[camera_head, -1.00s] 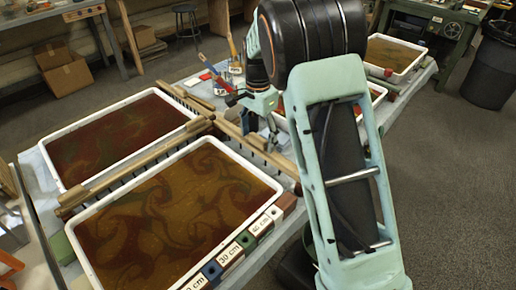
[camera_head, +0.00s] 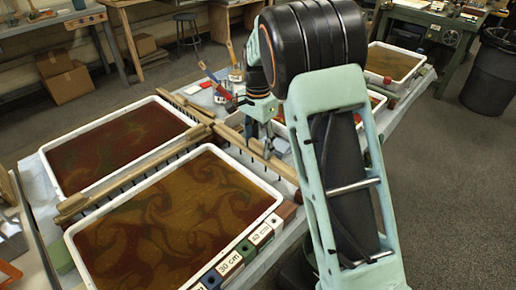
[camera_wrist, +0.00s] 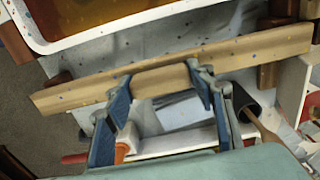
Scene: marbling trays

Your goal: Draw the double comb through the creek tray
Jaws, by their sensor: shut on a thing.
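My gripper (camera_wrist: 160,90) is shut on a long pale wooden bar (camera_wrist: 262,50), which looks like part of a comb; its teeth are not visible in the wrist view. In the head view my gripper (camera_head: 262,140) is at the right side of the trays, on a wooden bar (camera_head: 232,138). Another wooden bar with dark teeth (camera_head: 130,174) lies between two white trays. The near tray (camera_head: 240,165) holds swirled brown and olive liquid. The far-left tray (camera_head: 115,112) holds dark red and green liquid. I cannot tell which tray is the creek tray.
Labelled length blocks (camera_head: 232,263) stand along the near tray's right edge. Brushes and jars (camera_head: 235,72) stand behind my gripper. Another tray (camera_head: 392,62) is at the back right. A dark bin (camera_head: 492,72) stands on the floor. In the wrist view a dark cylinder (camera_wrist: 243,103) lies beside the fingers.

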